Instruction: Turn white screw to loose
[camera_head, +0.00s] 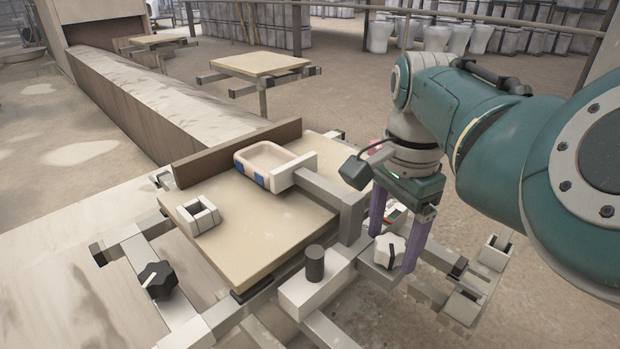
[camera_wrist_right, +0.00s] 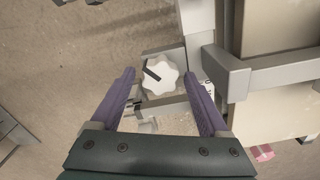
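The white screw (camera_head: 390,252) is a lobed knob on the grey metal frame beside the beige board. It also shows in the right wrist view (camera_wrist_right: 164,78), with a dark pointer line on its face pointing to the upper left there. My right gripper (camera_head: 394,254) is open, with one purple finger on each side of the white screw. In the wrist view a narrow gap shows between the knob and each finger (camera_wrist_right: 159,74). A small scale with red and green, partly hidden by a finger, lies behind the knob (camera_head: 396,213). My left gripper is out of view.
A black knob (camera_head: 157,279) sits on the frame at the left. A beige board (camera_head: 262,232) carries a cream tray with blue patches (camera_head: 265,160) and a small white block (camera_head: 198,215). A dark cylinder (camera_head: 315,263) stands on the frame left of the white screw.

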